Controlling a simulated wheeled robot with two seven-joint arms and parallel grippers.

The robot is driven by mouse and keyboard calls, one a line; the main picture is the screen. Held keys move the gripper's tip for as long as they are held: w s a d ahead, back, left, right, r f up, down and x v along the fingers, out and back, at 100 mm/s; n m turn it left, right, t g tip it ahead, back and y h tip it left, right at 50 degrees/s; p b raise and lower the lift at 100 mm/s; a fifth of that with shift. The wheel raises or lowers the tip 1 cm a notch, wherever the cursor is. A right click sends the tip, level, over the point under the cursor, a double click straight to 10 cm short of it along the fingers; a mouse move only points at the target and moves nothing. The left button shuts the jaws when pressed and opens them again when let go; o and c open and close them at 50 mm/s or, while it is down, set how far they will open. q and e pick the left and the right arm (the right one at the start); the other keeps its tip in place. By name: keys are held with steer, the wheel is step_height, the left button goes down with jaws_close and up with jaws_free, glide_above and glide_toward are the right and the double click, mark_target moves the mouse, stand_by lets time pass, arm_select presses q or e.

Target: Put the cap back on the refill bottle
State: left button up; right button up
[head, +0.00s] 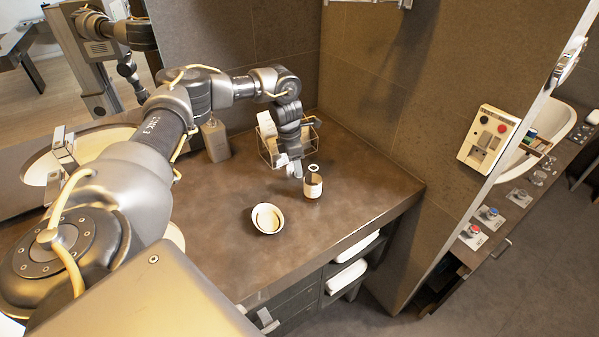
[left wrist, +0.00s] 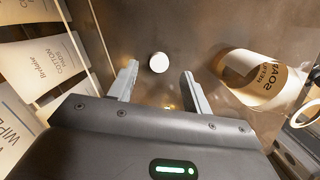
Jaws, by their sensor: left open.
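The refill bottle (head: 313,187) stands upright on the dark counter, with a pale label, a dark upper part and a light ring at its open mouth. In the left wrist view the bottle (left wrist: 262,80) lies to the right of the fingers, outside them. A small round white cap (left wrist: 158,62) shows on the counter beyond and between the two fingertips; I cannot make it out in the head view. My left gripper (head: 293,168) points down just left of the bottle; it also shows in the left wrist view (left wrist: 161,82), open and empty. My right gripper is not in view.
A wire basket (head: 268,158) with packets stands behind the left gripper; packets (left wrist: 45,60) also fill the wrist view's left side. A small bowl (head: 267,219) sits in front. A pump bottle (head: 215,140) stands at the back left. The counter's front right is clear.

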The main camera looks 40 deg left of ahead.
arm_select(q)
steer(key=shift+w+f, duration=0.2)
steer(key=shift+f, duration=1.1)
steer(key=c, duration=1)
